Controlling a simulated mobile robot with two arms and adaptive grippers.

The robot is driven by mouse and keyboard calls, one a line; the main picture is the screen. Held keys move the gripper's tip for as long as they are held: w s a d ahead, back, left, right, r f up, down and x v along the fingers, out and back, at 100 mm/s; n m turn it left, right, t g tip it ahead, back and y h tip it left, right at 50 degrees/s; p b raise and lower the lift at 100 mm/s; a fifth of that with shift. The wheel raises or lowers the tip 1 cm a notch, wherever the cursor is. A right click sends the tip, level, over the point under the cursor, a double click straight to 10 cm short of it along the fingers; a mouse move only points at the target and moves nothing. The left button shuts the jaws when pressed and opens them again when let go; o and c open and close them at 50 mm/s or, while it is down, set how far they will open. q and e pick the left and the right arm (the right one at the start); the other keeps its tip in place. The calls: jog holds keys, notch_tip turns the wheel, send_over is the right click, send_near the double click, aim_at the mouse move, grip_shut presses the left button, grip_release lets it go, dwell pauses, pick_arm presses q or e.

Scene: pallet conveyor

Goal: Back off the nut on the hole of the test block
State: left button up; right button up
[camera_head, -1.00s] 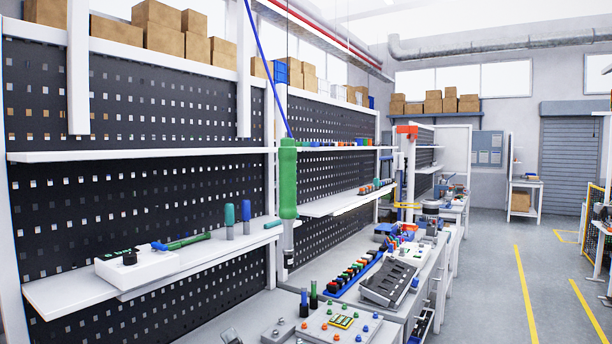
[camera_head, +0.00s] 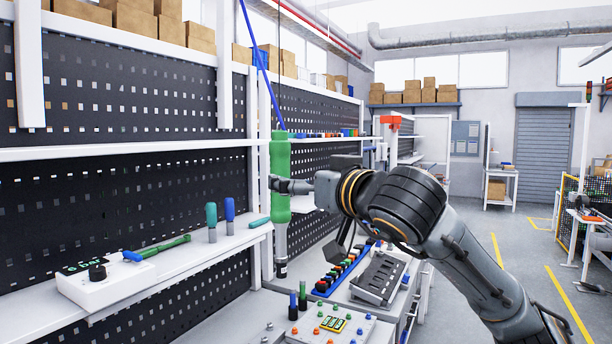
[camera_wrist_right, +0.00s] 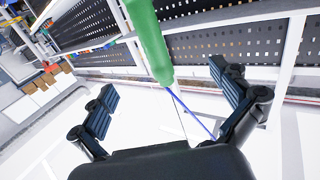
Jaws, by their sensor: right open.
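A green screwdriver-like power tool (camera_head: 280,165) with a grey lower shaft hangs upright from a blue line. My right gripper (camera_head: 285,186) is at the tool's green body, with a finger crossing in front of it. In the right wrist view the open fingers (camera_wrist_right: 163,82) stand on either side of the green tool (camera_wrist_right: 150,40), with gaps to it. A light grey block (camera_head: 365,332), likely the test block, shows at the bottom with several coloured fasteners on top. I cannot make out which is the nut. My left gripper is not in view.
A white shelf (camera_head: 205,252) on the left holds a white box (camera_head: 105,283), a green-handled tool (camera_head: 160,247) and upright handles (camera_head: 230,215). A blue rack (camera_head: 345,270) and a dark sloped panel (camera_head: 379,278) stand behind the block. Open floor lies to the right.

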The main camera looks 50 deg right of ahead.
aim_at(285, 169)
jog(key=p+x, duration=0.1)
jog(key=x, duration=0.2)
jog(key=p+x, duration=0.2)
jog(key=x, duration=0.2)
jog(key=d+p+x, duration=0.1)
jog(key=x, duration=0.2)
jog(key=shift+w+d+r, duration=0.1)
jog(key=shift+r, duration=0.3)
jog(key=shift+p+x, duration=0.65)
jog(key=shift+x, duration=0.5)
jog(key=shift+f, duration=0.15)
jog(key=shift+c, duration=0.2)
grip_shut()
dwell(0.4)
